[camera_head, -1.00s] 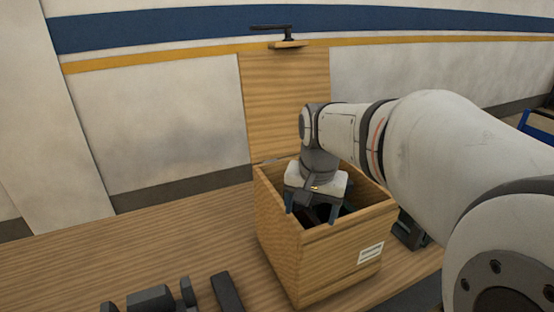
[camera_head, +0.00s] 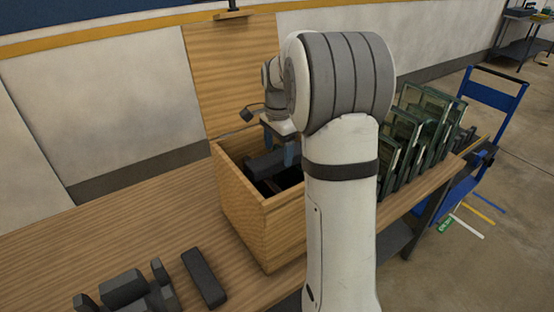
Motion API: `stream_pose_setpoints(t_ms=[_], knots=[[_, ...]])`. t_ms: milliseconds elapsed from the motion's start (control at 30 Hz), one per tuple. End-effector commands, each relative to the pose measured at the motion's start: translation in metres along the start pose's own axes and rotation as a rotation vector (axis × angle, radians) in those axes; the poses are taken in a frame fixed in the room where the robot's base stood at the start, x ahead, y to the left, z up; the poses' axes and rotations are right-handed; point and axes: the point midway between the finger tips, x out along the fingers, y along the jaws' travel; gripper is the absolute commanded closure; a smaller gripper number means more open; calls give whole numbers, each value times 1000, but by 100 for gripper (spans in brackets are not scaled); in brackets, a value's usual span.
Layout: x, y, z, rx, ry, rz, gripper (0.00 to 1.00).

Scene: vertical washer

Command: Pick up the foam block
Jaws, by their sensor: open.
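Dark grey blocks that look like foam (camera_head: 265,163) lie inside an open wooden box (camera_head: 240,203) on the table. One shows near the left inner wall, with darker shapes beside it. My gripper (camera_head: 279,150) is open over the back part of the box, its bluish fingers pointing down. My arm hides the right side of the box and part of the gripper. I cannot tell whether the fingertips touch a block. More dark grey blocks lie on the table at the front left, including a long one (camera_head: 204,278).
The raised wooden lid (camera_head: 235,75) stands behind the box. Several green-framed panels (camera_head: 425,125) stand upright to the right. A blue cart (camera_head: 490,95) stands on the floor beyond the table edge. The table (camera_head: 120,235) left of the box is clear.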

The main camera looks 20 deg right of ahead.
Motion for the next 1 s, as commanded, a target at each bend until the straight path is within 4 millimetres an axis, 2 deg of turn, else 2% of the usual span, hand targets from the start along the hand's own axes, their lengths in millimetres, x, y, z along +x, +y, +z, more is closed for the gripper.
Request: stream_pose_setpoints(t_ms=[100, 200, 467, 1000], knots=[[18, 3, 0, 0, -2, 4, 25], [26, 2, 0, 0, -1, 2, 25], [29, 2, 0, 0, 0, 0, 25], [28, 2, -1, 1, 0, 0, 69]])
